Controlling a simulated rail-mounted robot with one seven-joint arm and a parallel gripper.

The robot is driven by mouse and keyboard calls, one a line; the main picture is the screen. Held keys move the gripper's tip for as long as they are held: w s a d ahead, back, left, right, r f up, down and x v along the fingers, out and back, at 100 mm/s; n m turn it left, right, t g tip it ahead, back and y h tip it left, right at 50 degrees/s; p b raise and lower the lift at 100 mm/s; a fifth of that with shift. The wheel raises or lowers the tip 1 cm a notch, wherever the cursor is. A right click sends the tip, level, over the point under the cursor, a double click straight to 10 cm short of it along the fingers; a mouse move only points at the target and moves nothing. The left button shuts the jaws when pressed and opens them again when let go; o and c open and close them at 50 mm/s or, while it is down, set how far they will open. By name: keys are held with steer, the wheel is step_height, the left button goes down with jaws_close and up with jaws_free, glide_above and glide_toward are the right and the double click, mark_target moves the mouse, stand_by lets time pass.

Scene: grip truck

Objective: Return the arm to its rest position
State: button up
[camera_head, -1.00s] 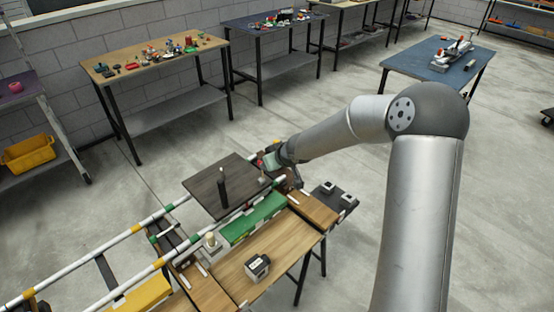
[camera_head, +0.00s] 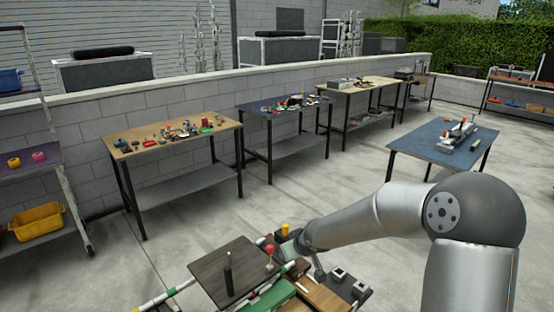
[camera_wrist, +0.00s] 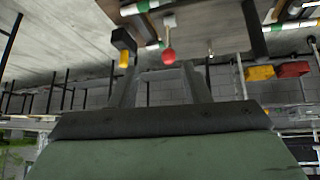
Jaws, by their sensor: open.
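My arm reaches in from the lower right of the head view, bent at a large grey joint. My gripper (camera_head: 287,250) is at its far end, beside the right corner of a dark square board (camera_head: 226,272). The fingertips are small and hard to make out there. In the wrist view my gripper (camera_wrist: 166,78) has its two fingers apart with nothing held between them. A red ball-shaped knob (camera_wrist: 168,56) shows beyond the fingertips. The red knob (camera_head: 269,250) also shows just left of the gripper in the head view.
A yellow-topped piece (camera_head: 285,230) stands close behind the gripper. A dark upright peg (camera_head: 228,274) stands on the board. Small blocks (camera_head: 339,276) sit to the right.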

steer(key=s+d+r+m+g+h, duration=0.25)
steer(key=s+d, duration=0.25)
steer(key=s, duration=0.4)
steer(key=s+d+r+m+g+h, duration=0.1)
steer(key=s+d+r+h, duration=0.3)
steer(key=s, duration=0.5)
steer(key=s+r+m+g+y, duration=0.1)
steer(key=s+m+g+y, duration=0.1)
steer(key=s, duration=1.5)
steer(key=shift+s+d+r+y, duration=0.15)
steer(key=shift+d+r+y, duration=0.15)
steer(key=shift+y, duration=0.45)
